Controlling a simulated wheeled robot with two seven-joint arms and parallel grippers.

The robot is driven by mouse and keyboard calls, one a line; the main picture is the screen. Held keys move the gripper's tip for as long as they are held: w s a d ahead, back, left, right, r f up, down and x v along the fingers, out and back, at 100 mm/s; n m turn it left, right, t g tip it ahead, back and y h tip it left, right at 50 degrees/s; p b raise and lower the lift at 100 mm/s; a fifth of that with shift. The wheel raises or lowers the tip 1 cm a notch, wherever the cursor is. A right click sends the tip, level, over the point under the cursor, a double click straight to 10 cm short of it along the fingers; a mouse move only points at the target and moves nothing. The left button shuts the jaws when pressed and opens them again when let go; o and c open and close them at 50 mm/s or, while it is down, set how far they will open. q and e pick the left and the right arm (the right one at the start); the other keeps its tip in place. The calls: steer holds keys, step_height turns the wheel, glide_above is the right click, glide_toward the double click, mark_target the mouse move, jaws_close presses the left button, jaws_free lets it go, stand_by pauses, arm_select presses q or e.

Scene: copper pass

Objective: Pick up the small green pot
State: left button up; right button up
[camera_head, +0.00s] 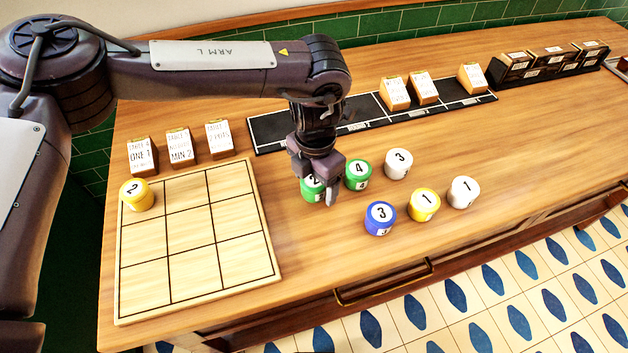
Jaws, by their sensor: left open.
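Two green pots with white numbered tops stand on the wooden counter. One green pot (309,193), its top apparently marked 2, is partly hidden behind my left gripper. The other green pot (357,182), marked 4, stands just right of it. I cannot tell from their size which one is called small. My left gripper (318,190) comes down from above, with its fingers open at the half-hidden green pot. One finger shows in front of that pot; whether it touches is not clear. My right gripper is not in view.
Close right stand a white pot (398,164), a blue pot (380,219), a yellow pot (424,205) and another white pot (463,192). A gridded wooden board (262,268) with a yellow pot (137,195) lies left. Cards (180,147) and a black strip (268,128) are behind.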

arm_select(q)
steer(key=shift+f, duration=0.2)
steer(key=c, duration=1.1)
steer(key=shift+r, duration=0.1)
steer(key=shift+c, duration=0.2)
step_height(320, 180, up, 8)
steer(key=shift+w+f+b, duration=0.1)
steer(key=shift+f+b, duration=0.1)
steer(key=shift+b, duration=0.5)
step_height(320, 180, up, 12)
steer(key=p, duration=0.1)
steer(key=shift+r, duration=0.2)
